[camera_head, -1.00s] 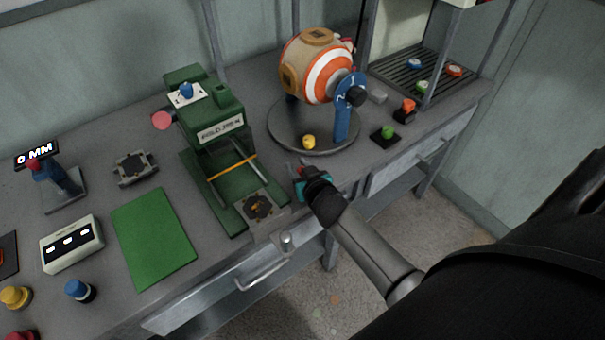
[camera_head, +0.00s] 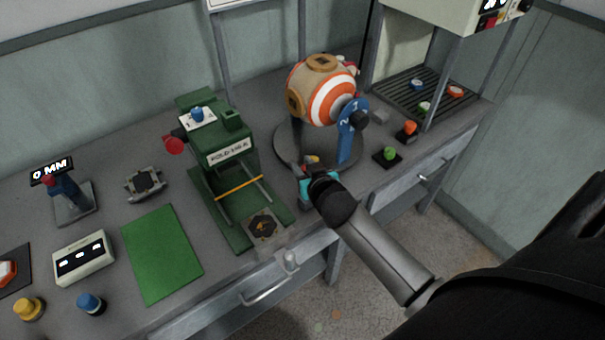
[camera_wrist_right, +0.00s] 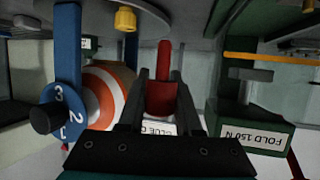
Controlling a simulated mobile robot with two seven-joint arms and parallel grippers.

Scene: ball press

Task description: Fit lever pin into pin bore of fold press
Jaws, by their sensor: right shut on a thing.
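The green fold press (camera_head: 230,152) stands on the bench, with a labelled front and open rails below. Its label, reading FOLD 150 N, shows upside down in the wrist view (camera_wrist_right: 254,138). My right gripper (camera_head: 312,180) is at the bench's front edge, right of the press and apart from it. In the wrist view my right gripper (camera_wrist_right: 160,85) is shut on a red pin-like piece (camera_wrist_right: 163,62), apparently the lever pin, which sticks out beyond the fingers. I cannot make out the pin bore. My left gripper is not in view.
A striped drum (camera_head: 328,95) on a round base with a blue numbered arm (camera_head: 349,135) stands close behind my right gripper. A red knob (camera_head: 174,145) sits left of the press. A green mat (camera_head: 160,252) lies at the front left. Green and orange buttons stand to the right.

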